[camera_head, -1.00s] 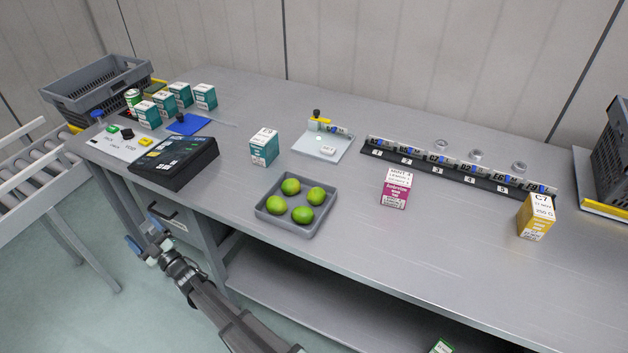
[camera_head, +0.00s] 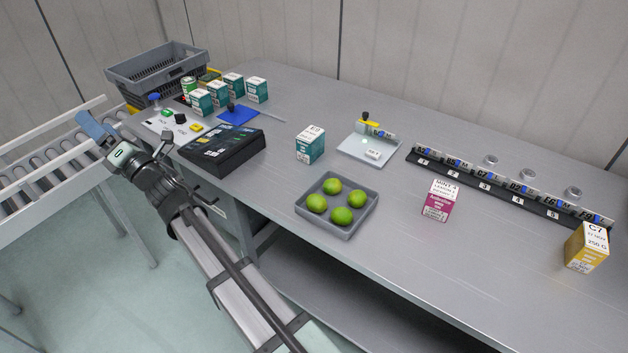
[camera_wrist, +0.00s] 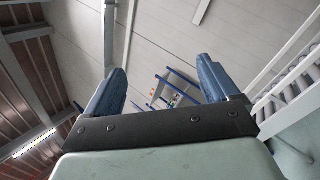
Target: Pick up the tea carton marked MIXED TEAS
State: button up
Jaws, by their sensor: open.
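I cannot make out the words MIXED TEAS on any carton. Several teal-and-white cartons (camera_head: 218,94) stand in a group at the back left of the bench. One more teal carton (camera_head: 310,145) stands alone near the middle. A magenta-and-white carton (camera_head: 438,201) stands upright right of centre, and a yellow carton (camera_head: 587,248) marked C7 stands at the right. My gripper (camera_head: 93,128) is raised at the left, off the bench and near the roller conveyor, away from all cartons. In the wrist view its blue fingers (camera_wrist: 162,85) are apart with nothing between them.
A grey tray (camera_head: 306,210) of green fruit sits near the bench's front edge. A black device (camera_head: 222,150), a white scale-like plate (camera_head: 352,150) and a numbered rack (camera_head: 480,187) are on the bench. A grey crate (camera_head: 150,72) stands back left. The front right surface is clear.

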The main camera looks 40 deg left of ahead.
jog(key=w+d+m+t+h, duration=0.35)
jog(key=w+t, duration=0.25)
jog(key=w, duration=0.7)
jog(key=w+d+m+t+h, duration=0.3)
jog(key=w+m+t, duration=0.2)
jog(key=w, duration=0.7)
jog(key=w+d+f+m+t+h, duration=0.1)
jog(key=w+d+f+m+h, duration=0.25)
jog(key=w+d, duration=0.55)
jog(key=w+d+f+m+t+h, duration=0.1)
jog(key=w+d+f+m+h, duration=0.2)
jog(key=w+d, duration=0.6)
jog(key=m+g+h, duration=0.9)
jog(key=g, duration=0.2)
send_near(445, 189)
jog(key=f, duration=0.2)
jog(key=a+f, duration=0.1)
jog(key=f, duration=0.1)
jog(key=s+f, duration=0.1)
jog(key=f, duration=0.2)
jog(key=shift+a, duration=0.15)
jog(key=shift+w+a+f, duration=0.1)
jog(key=shift+a+f, duration=0.05)
jog(key=shift+f, duration=0.8)
jog(key=shift+w+a+f, duration=0.1)
jog(key=shift+a+f, duration=0.05)
jog(key=shift+f, duration=0.8)
jog(key=shift+a+f, duration=0.15)
jog(key=shift+f, duration=0.8)
jog(key=c, duration=1.2)
